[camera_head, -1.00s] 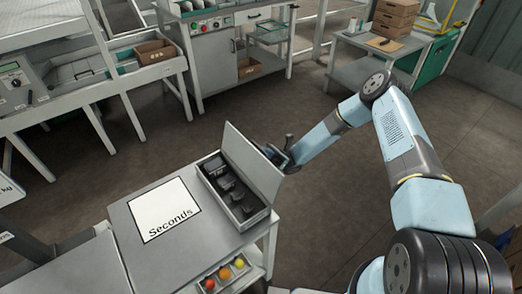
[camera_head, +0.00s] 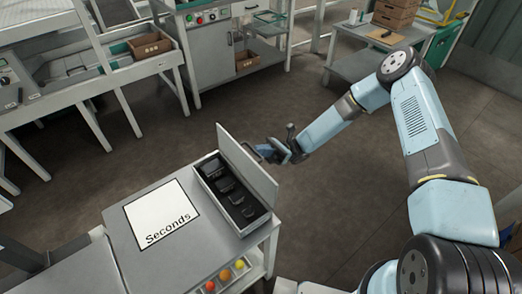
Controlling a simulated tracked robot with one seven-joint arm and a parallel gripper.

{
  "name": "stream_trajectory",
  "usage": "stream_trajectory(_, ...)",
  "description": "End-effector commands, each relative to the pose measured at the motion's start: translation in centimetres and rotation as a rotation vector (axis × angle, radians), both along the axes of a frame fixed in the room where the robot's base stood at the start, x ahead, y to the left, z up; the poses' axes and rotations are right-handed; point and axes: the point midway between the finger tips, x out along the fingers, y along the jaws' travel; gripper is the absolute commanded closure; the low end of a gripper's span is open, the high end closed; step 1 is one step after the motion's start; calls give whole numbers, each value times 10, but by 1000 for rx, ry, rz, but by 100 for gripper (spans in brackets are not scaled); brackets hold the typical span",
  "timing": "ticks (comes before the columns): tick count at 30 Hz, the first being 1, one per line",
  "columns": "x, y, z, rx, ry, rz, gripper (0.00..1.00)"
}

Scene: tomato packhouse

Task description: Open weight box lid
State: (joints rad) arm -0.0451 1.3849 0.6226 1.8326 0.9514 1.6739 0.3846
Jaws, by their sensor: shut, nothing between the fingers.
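The weight box (camera_head: 240,222) sits on the grey table at its right end, with several dark weights in it. Its lid (camera_head: 247,165) stands up open along the box's far right side, roughly upright. My gripper (camera_head: 262,150) is behind the lid's upper edge, on the side away from the weights. It is shut and empty, and its fingertips are partly hidden or too small to tell whether they touch the lid.
A white sheet marked "Seconds" (camera_head: 161,214) lies left of the box. Tomatoes (camera_head: 224,274) sit on a lower shelf at the table's front. Open floor (camera_head: 340,190) lies right of the table. Benches and a cabinet (camera_head: 207,50) stand behind.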

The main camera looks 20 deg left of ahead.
Motion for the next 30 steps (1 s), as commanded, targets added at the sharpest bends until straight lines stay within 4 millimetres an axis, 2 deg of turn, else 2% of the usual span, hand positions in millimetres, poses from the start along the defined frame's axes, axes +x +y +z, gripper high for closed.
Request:
stream_trajectory(5,6,-6,-8,-1,-1,-2,100)
stream_trajectory(10,20,-20,-26,0,1,-2,100)
stream_trajectory(21,66,-53,-67,0,0,-1,100)
stream_trajectory(30,83,-65,-82,0,1,2,100)
